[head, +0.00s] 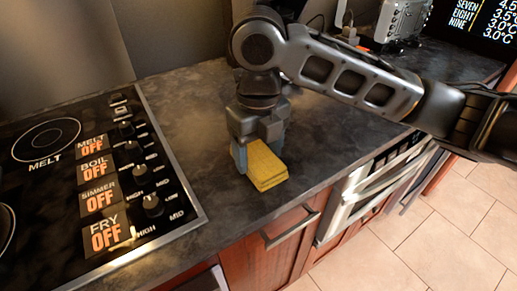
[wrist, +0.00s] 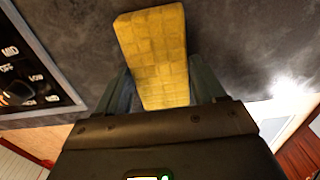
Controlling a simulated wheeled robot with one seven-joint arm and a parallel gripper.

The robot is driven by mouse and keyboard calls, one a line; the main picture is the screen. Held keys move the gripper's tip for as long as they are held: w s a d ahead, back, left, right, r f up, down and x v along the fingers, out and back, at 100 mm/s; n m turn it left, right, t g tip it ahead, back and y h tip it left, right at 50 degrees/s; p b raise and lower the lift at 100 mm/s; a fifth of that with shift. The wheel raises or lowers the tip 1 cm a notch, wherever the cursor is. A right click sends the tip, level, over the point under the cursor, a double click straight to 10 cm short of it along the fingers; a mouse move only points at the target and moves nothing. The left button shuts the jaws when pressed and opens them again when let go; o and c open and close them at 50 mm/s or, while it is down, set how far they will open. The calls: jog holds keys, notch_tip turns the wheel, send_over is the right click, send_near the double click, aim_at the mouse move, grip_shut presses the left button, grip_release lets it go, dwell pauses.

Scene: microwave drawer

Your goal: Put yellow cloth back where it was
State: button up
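The yellow cloth (head: 267,168) looks like a folded, thick rectangular pad. It is at the counter near its front edge, right of the cooktop. My gripper (head: 259,160) points down over it, with a finger at each side of the cloth. In the wrist view the cloth (wrist: 155,50) lies between the two fingers of my gripper (wrist: 160,82), and both fingertips appear to touch its sides. The gripper looks shut on it. Whether the cloth rests on the counter or is slightly above it is hard to tell.
The black cooktop (head: 90,180) with knobs and OFF labels is at the left. The dark counter (head: 190,105) is clear around the cloth. Wooden drawers with a metal handle (head: 290,232) are below the front edge. A metallic appliance (head: 402,20) stands at the back right.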

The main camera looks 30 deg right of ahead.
aim_at(259, 156)
jog(key=o, duration=0.4)
jog(key=shift+r, duration=0.1)
notch_tip(259, 156, up, 12)
jog(key=shift+r, duration=0.1)
dwell(0.4)
dwell(0.5)
